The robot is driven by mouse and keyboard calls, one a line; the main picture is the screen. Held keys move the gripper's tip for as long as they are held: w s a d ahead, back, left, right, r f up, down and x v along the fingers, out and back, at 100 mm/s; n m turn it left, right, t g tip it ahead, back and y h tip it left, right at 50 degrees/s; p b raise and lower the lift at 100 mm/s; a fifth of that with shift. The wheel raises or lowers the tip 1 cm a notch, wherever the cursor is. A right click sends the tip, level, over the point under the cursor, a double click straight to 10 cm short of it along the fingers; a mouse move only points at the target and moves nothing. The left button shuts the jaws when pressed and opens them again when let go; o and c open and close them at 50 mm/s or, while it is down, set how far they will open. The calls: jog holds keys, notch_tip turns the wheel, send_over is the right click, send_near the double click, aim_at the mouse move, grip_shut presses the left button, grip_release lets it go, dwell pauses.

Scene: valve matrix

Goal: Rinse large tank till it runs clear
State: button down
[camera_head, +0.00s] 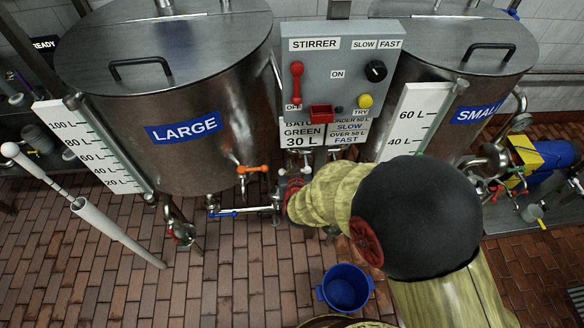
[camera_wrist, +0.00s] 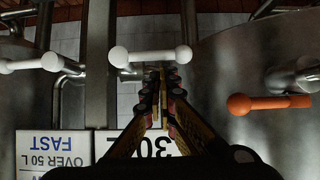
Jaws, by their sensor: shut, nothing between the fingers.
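The large tank (camera_head: 185,165), a steel cylinder with a blue LARGE label, stands at left in the head view with its lid on. An orange-handled valve (camera_head: 252,169) sits low on its front; an orange handle also shows at right in the wrist view (camera_wrist: 268,103). A blue-handled valve (camera_head: 224,213) is on the pipe below. A level scale (camera_head: 92,150) stands at the tank's left. My gripper (camera_wrist: 162,85) is shut and empty, its tips close to a white handle (camera_wrist: 150,56); I cannot tell whether they touch.
The stirrer box (camera_head: 340,65) with red lever, black knob and yellow button is between the tanks, above batch signs (camera_head: 325,132). The small tank (camera_head: 465,100) is at right, with a blue-and-yellow pump (camera_head: 545,160). A blue bucket (camera_head: 345,287) stands on the brick floor.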

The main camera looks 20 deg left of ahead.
jog(key=shift+s+a+f+n+t+h+p, duration=0.35)
jog(key=shift+f+n+h+p, duration=0.3)
jog(key=shift+p, duration=1.6)
jog(key=f+n+t+h+p, duration=0.1)
jog(key=p, duration=0.1)
jog(key=f+n+t+h+p, duration=0.1)
jog(key=f+n+p, duration=0.1)
jog(key=p, duration=0.1)
jog(key=shift+a+f+t+h, duration=0.25)
jog(key=shift+a+h, duration=0.1)
jog(key=shift+f, duration=0.3)
jog(key=shift+r, duration=0.1)
dwell(3.9)
